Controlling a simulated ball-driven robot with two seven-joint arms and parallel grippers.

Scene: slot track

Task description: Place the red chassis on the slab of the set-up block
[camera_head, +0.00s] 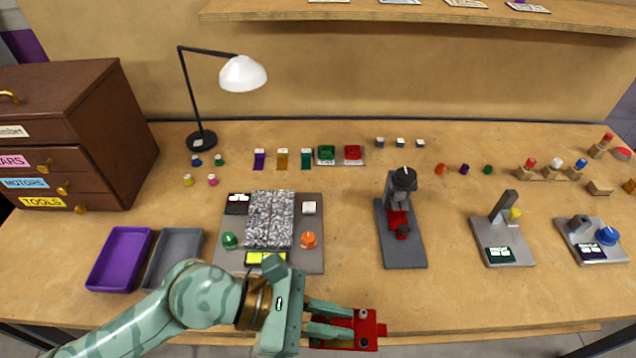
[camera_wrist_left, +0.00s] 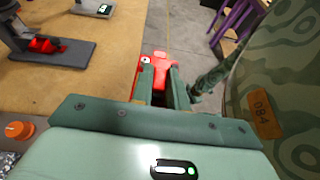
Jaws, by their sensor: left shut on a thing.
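The red chassis (camera_head: 369,329) is a flat red piece with round holes, at the table's front edge in the head view. My left gripper (camera_head: 332,320) is shut on its left part. In the left wrist view the red chassis (camera_wrist_left: 152,62) extends past the fingers (camera_wrist_left: 160,85). I cannot tell its height above the table. No block is clearly labelled as the set-up block. A dark grey slab (camera_head: 404,255) in the middle carries an upright grey post and a red part (camera_head: 399,222). My right gripper is not clearly visible.
A grey board (camera_head: 312,262) with a speckled panel and coloured knobs lies left of the dark slab. Purple (camera_head: 120,258) and grey (camera_head: 173,258) trays are farther left. Two small stations (camera_head: 503,240) (camera_head: 591,241) stand at right. A lamp (camera_head: 241,74) stands behind. Front-right table is clear.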

